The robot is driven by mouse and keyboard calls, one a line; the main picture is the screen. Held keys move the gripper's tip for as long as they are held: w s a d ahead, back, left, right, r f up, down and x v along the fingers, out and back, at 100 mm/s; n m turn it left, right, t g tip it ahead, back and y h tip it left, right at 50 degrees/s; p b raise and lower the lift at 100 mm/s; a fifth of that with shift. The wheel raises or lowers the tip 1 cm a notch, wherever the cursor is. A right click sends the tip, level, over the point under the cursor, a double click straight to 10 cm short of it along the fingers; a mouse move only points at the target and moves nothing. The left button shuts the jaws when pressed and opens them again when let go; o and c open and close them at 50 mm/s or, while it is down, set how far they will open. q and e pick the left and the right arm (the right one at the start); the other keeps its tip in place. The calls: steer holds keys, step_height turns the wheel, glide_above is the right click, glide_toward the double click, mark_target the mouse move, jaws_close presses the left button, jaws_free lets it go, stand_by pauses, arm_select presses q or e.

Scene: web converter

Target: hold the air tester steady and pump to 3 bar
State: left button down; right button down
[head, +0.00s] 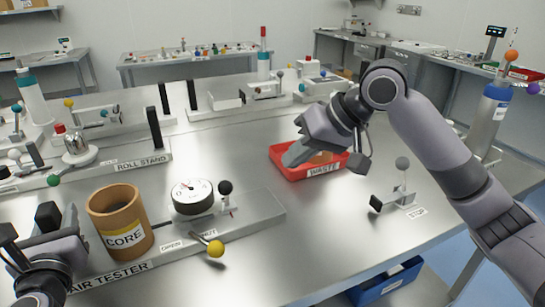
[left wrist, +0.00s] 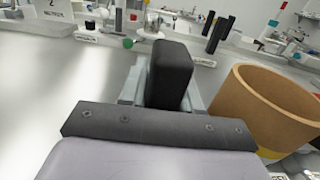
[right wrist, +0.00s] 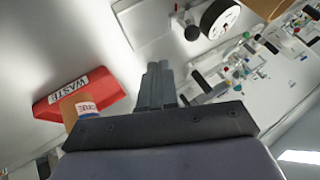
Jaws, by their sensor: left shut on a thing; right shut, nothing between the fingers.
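The air tester (head: 145,280) is a long metal base at the front of the bench. It carries a brown cylinder marked CORE (head: 124,240), a round white dial gauge (head: 192,194), a black ball knob (head: 225,187) and a yellow-ball lever (head: 216,249) by the OPEN and SHUT labels. The gauge needle is too small to read. My left gripper (head: 46,238) is shut on a black upright block (left wrist: 172,72) left of the CORE cylinder. My right gripper (head: 292,156) is shut and empty, right of and above the gauge; its closed fingers show in the right wrist view (right wrist: 157,85).
A red WASTE tray (head: 323,171) holding a brown core piece (right wrist: 74,108) lies below and beside my right gripper. A small stand marked STOP (head: 402,196) is farther right. The roll stand (head: 140,160) lies behind the tester. Bare bench lies right of the tester.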

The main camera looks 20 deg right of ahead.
steer(key=c, duration=1.1)
jaws_free()
steer(key=shift+a, duration=0.1)
steer(key=shift+c, duration=0.2)
steer(key=o, duration=0.4)
steer(key=shift+w+a+n, duration=0.15)
steer(key=shift+n, duration=0.15)
steer(key=shift+c, duration=0.2)
steer(key=n+g+h, duration=0.4)
steer(key=n+h, duration=0.1)
steer(key=n, duration=1.5)
glide_toward(224, 183)
steer(key=f, duration=0.3)
steer(key=w+f, duration=0.1)
steer(key=f, duration=0.5)
steer(key=shift+w+a+f, duration=0.1)
steer(key=shift+w+f, duration=0.15)
steer(key=shift+f, duration=0.05)
